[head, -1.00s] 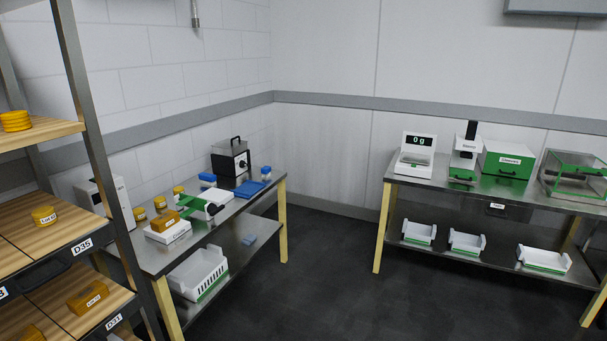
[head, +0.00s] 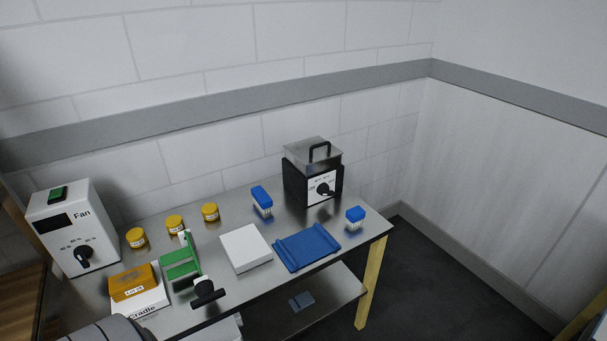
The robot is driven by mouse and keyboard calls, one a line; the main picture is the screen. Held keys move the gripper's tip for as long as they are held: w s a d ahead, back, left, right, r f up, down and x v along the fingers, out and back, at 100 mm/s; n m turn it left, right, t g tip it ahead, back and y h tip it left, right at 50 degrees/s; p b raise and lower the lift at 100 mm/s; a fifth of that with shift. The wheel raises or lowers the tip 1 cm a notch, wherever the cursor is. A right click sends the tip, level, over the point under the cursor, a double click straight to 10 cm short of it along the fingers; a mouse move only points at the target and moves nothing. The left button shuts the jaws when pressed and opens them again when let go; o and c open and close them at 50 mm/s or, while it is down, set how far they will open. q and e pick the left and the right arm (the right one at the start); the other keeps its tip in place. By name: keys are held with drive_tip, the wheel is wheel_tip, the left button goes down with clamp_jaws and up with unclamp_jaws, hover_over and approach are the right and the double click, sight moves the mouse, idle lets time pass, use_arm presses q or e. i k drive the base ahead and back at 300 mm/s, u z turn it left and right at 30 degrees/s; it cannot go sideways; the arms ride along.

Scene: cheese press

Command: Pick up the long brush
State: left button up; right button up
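Two blue-backed brushes with pale bristles stand on the metal table in the head view. The longer brush (head: 262,200) is near the table's back, left of the black heater box. The shorter brush (head: 355,217) is near the right end. Both stand apart from other things, bristles down.
The metal table (head: 220,294) also holds a blue tray (head: 307,247), a white block (head: 246,248), a green device (head: 180,264), an orange block on a cradle (head: 132,283), several yellow jars, a fan box (head: 72,228) and a heater box (head: 313,174). Open floor lies to the right.

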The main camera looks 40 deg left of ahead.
sight(264, 201)
drive_tip(key=i, duration=1.65)
drive_tip(key=u, duration=3.55)
